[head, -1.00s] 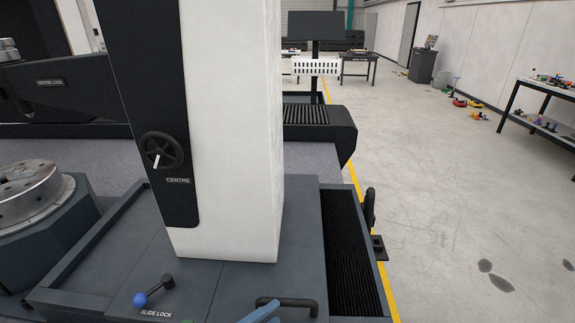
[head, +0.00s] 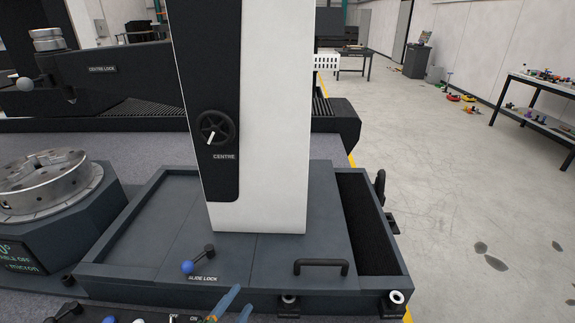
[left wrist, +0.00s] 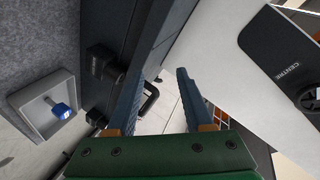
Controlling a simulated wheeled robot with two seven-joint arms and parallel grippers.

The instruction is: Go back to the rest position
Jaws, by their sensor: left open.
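My left gripper (head: 232,304) shows at the bottom edge of the head view, with only its blue fingertips in sight. In the left wrist view its two blue fingers (left wrist: 158,100) stand apart, open, with nothing between them. A black bar handle (head: 321,262) on the machine's slide lies just beyond and to the right of the fingertips in the head view. The slide lock lever (head: 196,262) with a blue knob is to their left. My right gripper is not in view.
A white and black column (head: 275,130) with a centre handwheel (head: 215,127) stands on the slide. A round metal chuck (head: 45,182) sits at the left. Open concrete floor (head: 470,170) lies to the right, with a table (head: 540,95) of small parts farther back.

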